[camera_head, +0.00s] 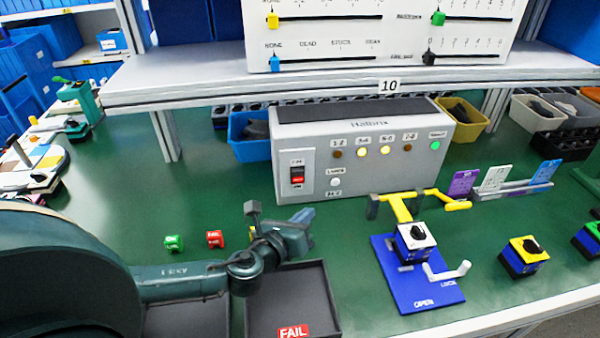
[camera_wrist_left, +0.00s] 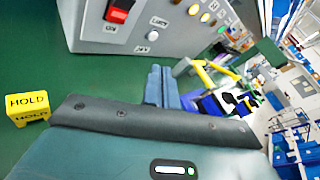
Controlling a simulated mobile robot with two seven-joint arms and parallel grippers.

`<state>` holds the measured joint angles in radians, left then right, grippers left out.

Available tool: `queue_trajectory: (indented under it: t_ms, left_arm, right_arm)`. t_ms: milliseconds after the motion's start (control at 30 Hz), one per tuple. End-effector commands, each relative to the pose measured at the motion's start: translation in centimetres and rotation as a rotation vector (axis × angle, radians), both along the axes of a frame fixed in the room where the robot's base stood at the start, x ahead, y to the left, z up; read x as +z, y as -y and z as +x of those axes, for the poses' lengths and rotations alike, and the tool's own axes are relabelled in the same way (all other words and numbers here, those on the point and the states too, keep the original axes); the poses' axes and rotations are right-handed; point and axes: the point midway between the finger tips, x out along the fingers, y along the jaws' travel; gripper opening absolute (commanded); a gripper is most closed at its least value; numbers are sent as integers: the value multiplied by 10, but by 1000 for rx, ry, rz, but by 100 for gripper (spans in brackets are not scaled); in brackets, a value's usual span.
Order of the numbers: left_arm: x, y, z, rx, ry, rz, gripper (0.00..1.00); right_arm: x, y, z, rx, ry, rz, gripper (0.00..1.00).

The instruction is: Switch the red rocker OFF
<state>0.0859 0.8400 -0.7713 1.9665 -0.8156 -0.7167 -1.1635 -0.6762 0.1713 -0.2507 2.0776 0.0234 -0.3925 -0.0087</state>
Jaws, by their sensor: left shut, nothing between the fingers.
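The red rocker (camera_head: 297,175) sits in a dark frame on a pale plate at the left of the grey tester box's (camera_head: 350,170) front. It also shows at the top of the left wrist view (camera_wrist_left: 120,10), beside an "ON" label. Which half is pressed in is too small to tell. My left gripper (camera_head: 304,215) is shut and empty, in front of and below the rocker, apart from it. Its closed fingers (camera_wrist_left: 160,86) point toward the box's lower front in the left wrist view. My right gripper is in neither view.
Two yellow lamps (camera_head: 362,152) and a green lamp (camera_head: 435,145) glow on the box. A shelf (camera_head: 330,88) overhangs it. A FAIL tray (camera_head: 318,290) lies under my left gripper. Small red (camera_head: 215,239) and green (camera_head: 174,243) blocks stand left; a blue fixture (camera_head: 430,285) stands right.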

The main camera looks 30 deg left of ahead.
Motion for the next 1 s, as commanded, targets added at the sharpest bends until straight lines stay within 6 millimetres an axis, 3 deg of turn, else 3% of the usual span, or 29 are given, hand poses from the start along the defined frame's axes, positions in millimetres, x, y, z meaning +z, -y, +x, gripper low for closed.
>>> queue_trajectory:
  t_ms: [600, 1000]
  left_arm:
    - [11, -45, 59, 3, 1, 0, 0]
    - [12, -52, 68, 1, 1, -2, 0]
  right_arm:
    - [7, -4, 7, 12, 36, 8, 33]
    - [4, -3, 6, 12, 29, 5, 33]
